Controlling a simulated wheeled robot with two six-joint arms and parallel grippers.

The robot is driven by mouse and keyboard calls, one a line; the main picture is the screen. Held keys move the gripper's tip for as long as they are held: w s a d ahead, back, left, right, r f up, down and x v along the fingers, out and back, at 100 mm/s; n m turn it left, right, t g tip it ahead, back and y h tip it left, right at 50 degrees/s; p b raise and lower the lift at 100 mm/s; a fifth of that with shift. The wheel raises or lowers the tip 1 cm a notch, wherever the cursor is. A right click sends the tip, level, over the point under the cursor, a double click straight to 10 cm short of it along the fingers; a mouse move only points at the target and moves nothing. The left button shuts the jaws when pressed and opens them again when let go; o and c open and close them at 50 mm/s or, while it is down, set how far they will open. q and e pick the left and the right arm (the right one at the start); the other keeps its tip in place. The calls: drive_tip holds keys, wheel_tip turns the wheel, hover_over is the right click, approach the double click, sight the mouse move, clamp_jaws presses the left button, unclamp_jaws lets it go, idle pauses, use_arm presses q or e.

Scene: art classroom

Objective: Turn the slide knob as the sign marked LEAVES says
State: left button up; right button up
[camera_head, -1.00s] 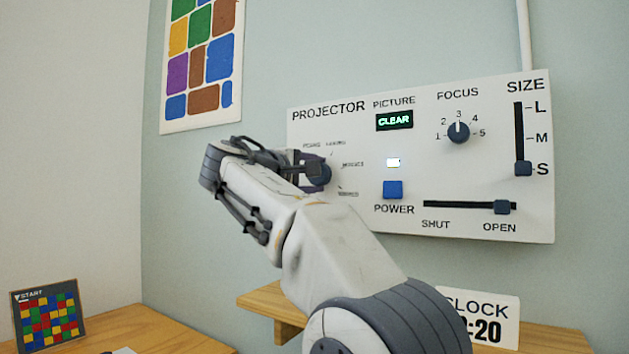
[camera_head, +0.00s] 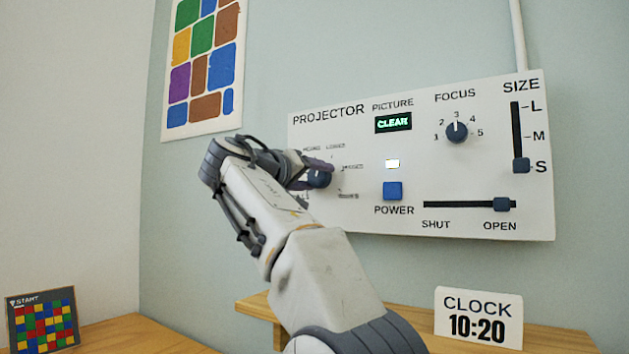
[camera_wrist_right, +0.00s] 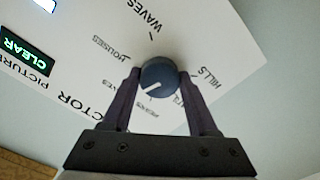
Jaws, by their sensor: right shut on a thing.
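The slide knob (camera_head: 319,178), round and dark blue, is on the left part of the white PROJECTOR panel (camera_head: 420,180). My right gripper (camera_head: 318,170) is shut on it. In the right wrist view, the two dark fingers (camera_wrist_right: 160,76) stand on either side of the knob (camera_wrist_right: 160,70). Its white pointer line points down and left there, between a partly hidden word ending in AVES and a small unreadable word. WAVES, HOUSES and HILLS also read around it. A sign marked LEAVES cannot be made out. My left gripper is not in view.
The panel also has a green CLEAR display (camera_head: 393,123), FOCUS knob (camera_head: 457,132), SIZE slider (camera_head: 521,166), blue POWER button (camera_head: 392,190) and SHUT–OPEN slider (camera_head: 501,204). Below are a CLOCK 10:20 sign (camera_head: 478,317) and a START card of coloured squares (camera_head: 43,320).

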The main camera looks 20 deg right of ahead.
drive_tip(key=shift+f+m, duration=0.15)
drive_tip(key=shift+m, duration=0.55)
drive_tip(key=o, duration=1.4)
drive_tip(key=shift+c, duration=0.2)
drive_tip(key=b+v, duration=0.1)
drive_tip(key=v, duration=0.9)
drive_tip(key=shift+s+a, duration=0.2)
drive_tip(key=shift+s, duration=0.05)
